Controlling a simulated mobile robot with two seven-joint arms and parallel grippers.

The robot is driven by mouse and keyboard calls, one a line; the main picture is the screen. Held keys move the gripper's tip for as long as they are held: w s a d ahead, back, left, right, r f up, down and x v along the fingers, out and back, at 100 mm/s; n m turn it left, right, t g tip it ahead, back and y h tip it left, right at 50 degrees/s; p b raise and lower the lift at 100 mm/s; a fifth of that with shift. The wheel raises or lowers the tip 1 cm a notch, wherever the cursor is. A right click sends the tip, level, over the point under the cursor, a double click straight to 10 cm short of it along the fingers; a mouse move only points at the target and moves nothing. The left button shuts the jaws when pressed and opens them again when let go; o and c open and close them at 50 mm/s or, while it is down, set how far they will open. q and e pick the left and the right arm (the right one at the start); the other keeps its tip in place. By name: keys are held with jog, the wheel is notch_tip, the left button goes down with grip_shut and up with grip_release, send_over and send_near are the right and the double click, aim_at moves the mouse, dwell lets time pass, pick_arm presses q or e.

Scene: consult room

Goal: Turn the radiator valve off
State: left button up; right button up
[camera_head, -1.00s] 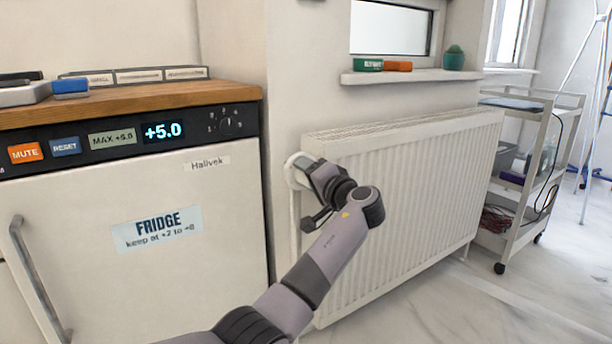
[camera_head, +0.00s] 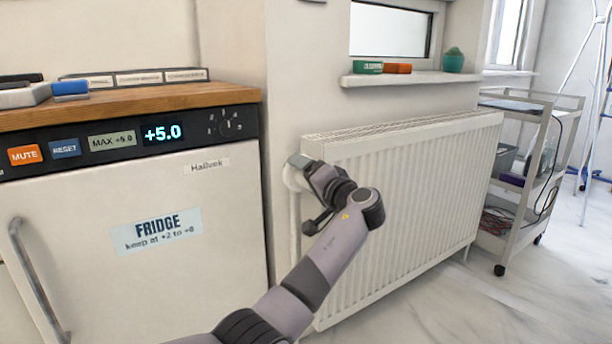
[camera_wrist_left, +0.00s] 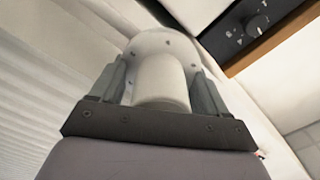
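The white radiator (camera_head: 400,190) stands against the wall, right of the fridge. Its round white valve (camera_head: 290,178) is at the radiator's near left upper corner, partly hidden by my left gripper (camera_head: 304,168). In the left wrist view the valve (camera_wrist_left: 160,82) lies between the two fingers of my left gripper (camera_wrist_left: 162,92). One finger is on each side, close against the knob, and the gripper looks shut on it. Marks on the valve are too small to read. My right gripper is not in view.
The fridge (camera_head: 100,270) with its control panel and wooden top (camera_head: 150,103) stands close on the left. A windowsill (camera_head: 410,77) with small boxes and a plant is above the radiator. A trolley (camera_head: 520,185) stands to the right. The floor in front is clear.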

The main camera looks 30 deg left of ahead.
pick_arm(q)
jog(key=p+v, duration=0.2)
jog(key=v, duration=0.5)
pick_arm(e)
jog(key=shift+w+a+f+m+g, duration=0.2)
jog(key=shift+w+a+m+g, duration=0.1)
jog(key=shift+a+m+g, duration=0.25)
pick_arm(q)
jog(key=shift+d, duration=0.1)
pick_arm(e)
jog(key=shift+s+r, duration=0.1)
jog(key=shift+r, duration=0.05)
